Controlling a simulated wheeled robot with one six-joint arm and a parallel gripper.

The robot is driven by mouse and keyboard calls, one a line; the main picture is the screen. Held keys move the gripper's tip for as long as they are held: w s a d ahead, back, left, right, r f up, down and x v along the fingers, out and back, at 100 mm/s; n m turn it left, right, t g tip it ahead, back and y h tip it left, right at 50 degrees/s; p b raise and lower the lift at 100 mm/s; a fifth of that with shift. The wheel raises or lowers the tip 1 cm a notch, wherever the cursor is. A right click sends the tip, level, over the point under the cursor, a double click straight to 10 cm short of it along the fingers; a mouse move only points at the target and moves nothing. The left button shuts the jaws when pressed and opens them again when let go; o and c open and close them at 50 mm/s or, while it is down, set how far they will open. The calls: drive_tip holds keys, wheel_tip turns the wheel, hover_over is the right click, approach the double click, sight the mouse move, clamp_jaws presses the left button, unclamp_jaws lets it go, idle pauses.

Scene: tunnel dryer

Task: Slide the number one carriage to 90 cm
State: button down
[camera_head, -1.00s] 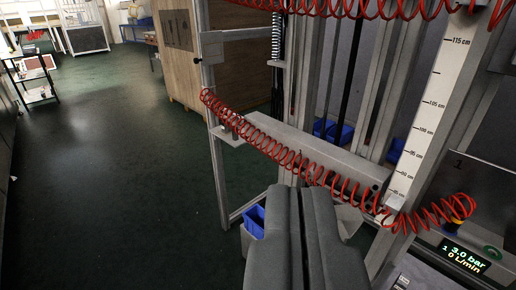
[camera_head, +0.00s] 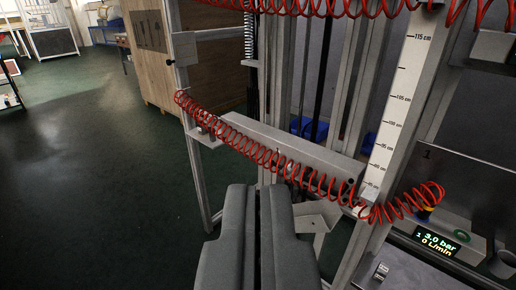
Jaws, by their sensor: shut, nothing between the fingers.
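A grey horizontal carriage bar (camera_head: 300,150) spans the upright frame, with a red coiled hose hanging along its front. Its right end lies beside the lower part of a white vertical scale (camera_head: 393,110) with cm marks; 115, 105, 100 and 95 are readable. The lowest marks are small and partly behind the hose, so I cannot tell the carriage's exact reading. A number 1 is on the panel (camera_head: 470,175) at the right. My gripper (camera_head: 258,190) is shut and empty, its two dark grey fingers together, in front of and below the bar in the picture, with no contact visible.
Red coiled hose (camera_head: 300,172) hangs in front of the bar; another loops across the top. A display (camera_head: 440,242) reads 3.0 bar and 0 L/min. Metal uprights (camera_head: 192,150) and a wooden cabinet (camera_head: 160,60) stand behind. Green floor (camera_head: 90,190) at left is open.

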sight(317, 186)
drive_tip(key=c, duration=1.6)
unclamp_jaws()
drive_tip(key=shift+w, duration=0.2)
drive_tip(key=shift+o, duration=0.3)
drive_tip(key=w+a+f+m, duration=0.1)
drive_tip(key=w+f+m, duration=0.1)
drive_tip(key=w+m, duration=0.4)
drive_tip(key=w, duration=0.4)
drive_tip(key=shift+a+f+t, duration=0.25)
drive_tip(key=shift+f+t, duration=0.05)
drive_tip(key=shift+f, duration=0.1)
drive_tip(key=w+d+f+m+g+h, duration=0.25)
drive_tip(key=w+f+m+h, duration=0.45)
drive_tip(key=w+f+m, duration=0.7)
wheel_tip(317, 186, down, 10)
drive_tip(key=d+m+g+h, duration=0.2)
drive_tip(key=m+g+h, duration=0.15)
drive_tip(key=m, duration=0.25)
drive_tip(key=x, duration=1.2)
drive_tip(key=f+x, duration=0.1)
drive_tip(key=x, duration=0.4)
drive_tip(key=shift+w+d, duration=0.2)
drive_tip(key=shift+d, duration=0.05)
clamp_jaws()
